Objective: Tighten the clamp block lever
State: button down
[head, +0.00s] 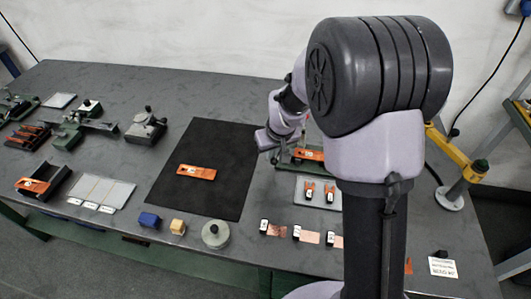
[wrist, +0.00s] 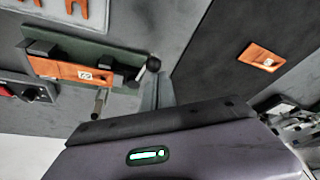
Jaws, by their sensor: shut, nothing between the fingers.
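The clamp block (wrist: 120,57) is a green base with black blocks and an orange plate (wrist: 60,69) lying across it. Its lever, with a black ball knob (wrist: 153,64), stands at the right end of the base. My gripper (wrist: 157,88) is shut and empty, its grey fingers right beside the knob; I cannot tell whether they touch it. In the head view my gripper (head: 266,146) is at the left end of the clamp block (head: 287,166), which my arm partly hides. The lever cannot be made out there.
A black mat (head: 225,150) with an orange plate (head: 196,172) lies to the left. A grey tray (head: 301,187) with orange forked pieces lies in front of the clamp block. Small blocks, a round weight (head: 215,236) and copper strips line the front edge. Other fixtures stand at far left.

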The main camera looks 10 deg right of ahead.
jog(key=shift+s+d+b, duration=0.45)
jog(key=shift+d+b, duration=0.05)
jog(key=shift+d, duration=0.05)
jog(key=shift+s+d, duration=0.1)
dwell(0.4)
